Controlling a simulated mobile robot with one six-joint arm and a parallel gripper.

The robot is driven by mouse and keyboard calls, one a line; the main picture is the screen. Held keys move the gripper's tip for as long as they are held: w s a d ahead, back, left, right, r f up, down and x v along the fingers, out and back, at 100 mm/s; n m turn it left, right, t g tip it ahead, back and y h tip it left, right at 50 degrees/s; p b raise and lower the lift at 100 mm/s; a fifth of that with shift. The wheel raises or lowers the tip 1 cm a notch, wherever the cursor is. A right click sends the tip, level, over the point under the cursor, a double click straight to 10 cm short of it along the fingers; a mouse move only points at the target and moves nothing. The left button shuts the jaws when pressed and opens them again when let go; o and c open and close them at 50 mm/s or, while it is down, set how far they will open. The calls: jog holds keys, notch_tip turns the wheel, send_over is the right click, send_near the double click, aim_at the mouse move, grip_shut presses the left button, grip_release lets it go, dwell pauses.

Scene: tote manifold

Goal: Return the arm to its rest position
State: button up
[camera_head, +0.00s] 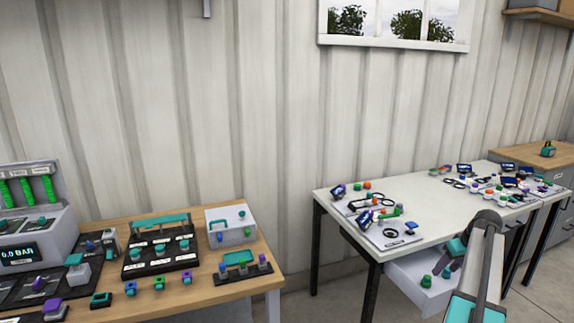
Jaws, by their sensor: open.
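My arm rises from the bottom right of the head view, bends at a grey elbow and comes down to a teal wrist. My gripper (446,272) hangs at its end, pointing down and to the left, in front of the white table. It is open and small in view. In the picture it overlaps a pulled-out white drawer (408,281). Whether it is inside the drawer or above it I cannot tell. A green knob-like piece (427,281) shows just left of the fingers, apparently in the drawer.
The white table (420,190) carries small devices and coloured caps. A wooden bench (190,283) at left holds panels, a grey box (231,226) and a gauge unit (35,215). A wooden cabinet (520,153) stands at far right. Bare floor shows between bench and table.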

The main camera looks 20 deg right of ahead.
jog(key=w+a+f+n+g+y+b, duration=0.1)
jog(key=w+a+f, duration=0.3)
jog(key=a+f, duration=0.5)
jog(key=w+a+f+n+g+y+b, duration=0.1)
jog(key=w+a+f+n, duration=0.15)
jog(key=a+f, duration=0.7)
jog(key=w+a+f+n+g+y, duration=0.1)
jog(key=w+a+f, duration=0.4)
jog(key=a, duration=0.7)
jog(key=s+a+f+n+g+b, duration=0.1)
jog(key=s+a+f+g, duration=0.1)
jog(key=s+a+f, duration=0.6)
jog(key=s+a+f+g+b, duration=0.1)
jog(key=s+a+f, duration=0.2)
jog(key=a+f, duration=0.55)
jog(key=s+a+f+n+g+b, duration=0.15)
jog(key=s+a+f, duration=0.35)
jog(key=a, duration=0.7)
jog(key=s+a+f+m+g+h, duration=0.1)
jog(key=s+a+f+m, duration=0.1)
jog(key=s, duration=0.7)
jog(key=s+a+f+m+g+h, duration=0.1)
jog(key=s+a+f+m, duration=0.1)
jog(key=s, duration=0.7)
jog(key=shift+s+a+f+m+h, duration=0.2)
jog(key=shift+m+h, duration=0.2)
jog(key=shift+m, duration=0.2)
